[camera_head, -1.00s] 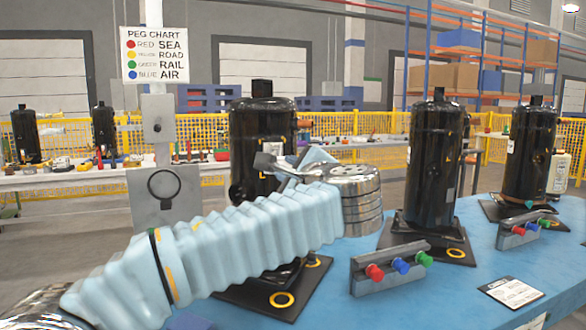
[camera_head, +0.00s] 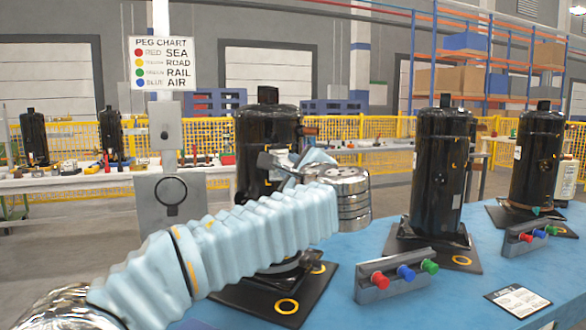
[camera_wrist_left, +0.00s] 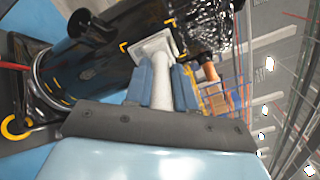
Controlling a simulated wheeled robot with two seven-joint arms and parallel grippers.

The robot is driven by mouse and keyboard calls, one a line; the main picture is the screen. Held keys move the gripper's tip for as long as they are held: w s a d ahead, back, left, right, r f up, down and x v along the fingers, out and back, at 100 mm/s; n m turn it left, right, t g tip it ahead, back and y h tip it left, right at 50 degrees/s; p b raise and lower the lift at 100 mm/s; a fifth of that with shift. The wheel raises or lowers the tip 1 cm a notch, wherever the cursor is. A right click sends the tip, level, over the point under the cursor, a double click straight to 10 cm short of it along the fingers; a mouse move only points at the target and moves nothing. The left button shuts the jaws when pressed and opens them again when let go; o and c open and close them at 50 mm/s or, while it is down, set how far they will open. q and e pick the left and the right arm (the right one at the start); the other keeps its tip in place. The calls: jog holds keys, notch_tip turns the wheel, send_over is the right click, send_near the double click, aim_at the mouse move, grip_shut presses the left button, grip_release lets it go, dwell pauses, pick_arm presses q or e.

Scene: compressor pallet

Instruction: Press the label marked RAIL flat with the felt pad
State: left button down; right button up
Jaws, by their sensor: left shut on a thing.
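My left gripper (camera_head: 285,165) is in front of the nearest black compressor (camera_head: 268,125). In the left wrist view its blue fingers (camera_wrist_left: 162,88) are shut on the pale handle of a pad tool (camera_wrist_left: 162,92). The tool's square grey-white head (camera_wrist_left: 155,46) is at or very near the dark compressor side, beside yellow corner marks (camera_wrist_left: 124,47). I cannot tell whether it touches. My left forearm hides part of this compressor. No label marked RAIL can be read on a compressor. My right gripper is not in view.
Two more compressors (camera_head: 440,170) (camera_head: 538,155) stand on the blue table (camera_head: 400,312). Peg blocks (camera_head: 395,280) (camera_head: 530,236) with red, blue and green pegs sit before them. A printed card (camera_head: 517,300) lies at front right. The peg chart (camera_head: 162,63) pairs green with RAIL.

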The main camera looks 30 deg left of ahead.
pick_arm(q)
jog(key=shift+w+a, duration=0.2)
jog(key=shift+a, duration=0.1)
dwell(0.6)
dwell(0.3)
jog(key=shift+s+d, duration=0.35)
jog(key=shift+d, duration=0.1)
jog(key=shift+b+v, duration=0.3)
jog(key=shift+v, duration=0.9)
jog(key=shift+w+a+f+b, duration=0.35)
jog(key=shift+w+a+f, duration=0.35)
jog(key=shift+w+a, duration=0.15)
jog(key=shift+a, duration=0.15)
jog(key=shift+w+a, duration=0.3)
